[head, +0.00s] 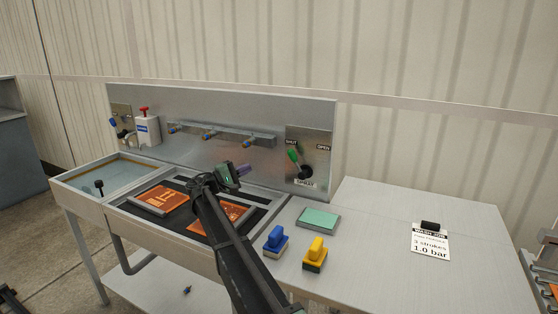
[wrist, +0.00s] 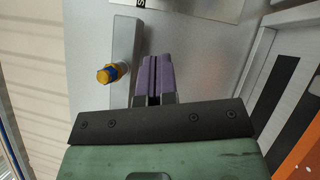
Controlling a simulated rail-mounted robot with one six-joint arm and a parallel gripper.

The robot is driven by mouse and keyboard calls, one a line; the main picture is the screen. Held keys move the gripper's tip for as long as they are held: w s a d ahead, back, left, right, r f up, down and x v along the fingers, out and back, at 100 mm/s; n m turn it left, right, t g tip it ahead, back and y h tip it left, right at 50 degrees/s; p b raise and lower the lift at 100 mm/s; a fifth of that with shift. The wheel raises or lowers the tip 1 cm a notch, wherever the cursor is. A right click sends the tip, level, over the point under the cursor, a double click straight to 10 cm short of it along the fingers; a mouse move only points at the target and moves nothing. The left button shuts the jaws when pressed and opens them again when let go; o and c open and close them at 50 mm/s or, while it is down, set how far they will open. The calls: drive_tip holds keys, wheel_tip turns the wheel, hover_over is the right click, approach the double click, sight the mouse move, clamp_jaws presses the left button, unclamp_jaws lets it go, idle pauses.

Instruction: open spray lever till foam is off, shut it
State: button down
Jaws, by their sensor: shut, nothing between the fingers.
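The spray lever (head: 293,157) has a green grip and sits on a metal panel marked SHUT, OPEN and SPRAY on the backboard. It tilts up and left, toward the SHUT mark. My gripper (head: 243,170) is left of the lever and apart from it, over the back of the wash basin. Its purple fingers (wrist: 153,80) are together and empty. Two orange plates lie in the basin, one at left (head: 162,198) and one at right (head: 232,214). My arm partly hides the right one. I cannot make out foam on either.
A bar with several blue-and-yellow nozzles (head: 209,134) runs along the backboard; one nozzle shows in the wrist view (wrist: 107,73). Blue (head: 275,241) and yellow (head: 315,254) brushes and a green pad (head: 318,218) stand on the table. A job card (head: 430,243) lies farther right.

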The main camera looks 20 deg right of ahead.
sight(297, 163)
drive_tip(key=s+p+x, duration=0.1)
drive_tip(key=x, duration=0.3)
drive_tip(key=p+x, duration=0.1)
drive_tip(key=x, duration=0.3)
drive_tip(key=s+p+x, duration=0.1)
drive_tip(key=x, duration=0.4)
drive_tip(key=shift+s+r, duration=0.35)
drive_tip(key=shift+r, duration=0.05)
drive_tip(key=shift+d, duration=0.1)
